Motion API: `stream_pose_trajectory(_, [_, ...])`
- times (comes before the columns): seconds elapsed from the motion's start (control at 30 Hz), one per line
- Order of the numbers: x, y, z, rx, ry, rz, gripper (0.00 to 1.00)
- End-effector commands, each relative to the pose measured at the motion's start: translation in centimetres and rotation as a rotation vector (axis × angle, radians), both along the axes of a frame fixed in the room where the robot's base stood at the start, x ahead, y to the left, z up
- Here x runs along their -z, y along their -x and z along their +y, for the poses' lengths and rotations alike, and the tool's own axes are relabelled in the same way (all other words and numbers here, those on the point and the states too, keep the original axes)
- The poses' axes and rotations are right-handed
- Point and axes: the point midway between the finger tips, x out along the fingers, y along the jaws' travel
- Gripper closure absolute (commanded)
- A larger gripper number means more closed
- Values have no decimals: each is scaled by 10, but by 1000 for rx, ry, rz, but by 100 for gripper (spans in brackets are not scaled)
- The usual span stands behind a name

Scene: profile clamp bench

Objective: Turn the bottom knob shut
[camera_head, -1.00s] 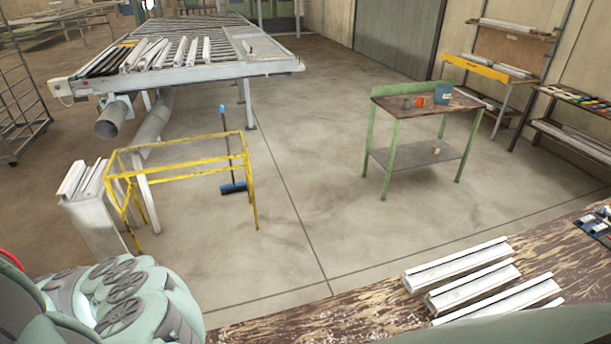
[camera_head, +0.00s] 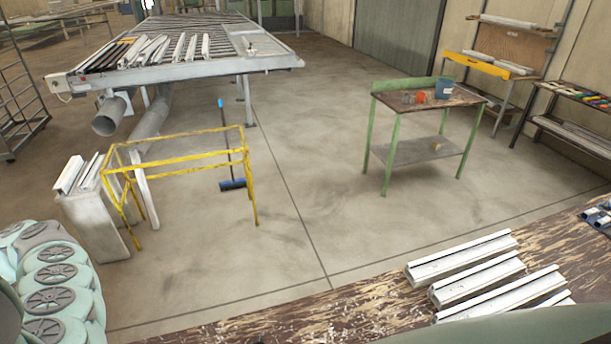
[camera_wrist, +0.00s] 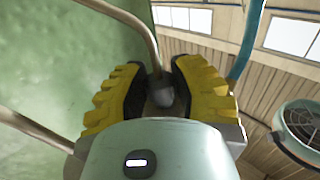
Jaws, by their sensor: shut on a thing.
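In the wrist view my gripper (camera_wrist: 160,78) has yellow fingers with black pads, closed around a small dark grey rounded knob (camera_wrist: 163,97). The pads hide its sides. I cannot tell from these views whether it is the bottom knob, or how far it is turned. A worn green panel (camera_wrist: 50,70) fills the left of the wrist view beside the fingers. The head view shows neither the gripper nor the knob.
Brownish metal bars (camera_wrist: 120,18) pass close to my fingers in the wrist view. In the head view, white profiles (camera_head: 480,270) lie on a worn wooden bench (camera_head: 330,312). A yellow frame (camera_head: 180,155) and a green table (camera_head: 395,130) stand on open floor.

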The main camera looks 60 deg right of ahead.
Motion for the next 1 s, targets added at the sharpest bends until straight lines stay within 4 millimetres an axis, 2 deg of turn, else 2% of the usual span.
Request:
stream_pose_trajectory(0.4, [-1,-1,-1,-80,-5,-6,100])
stream_pose_trajectory(0.97, [-1,0,-2,-91,-2,-3,100])
stream_pose_trajectory(1.0, [-1,0,-2,-91,-2,-3,69])
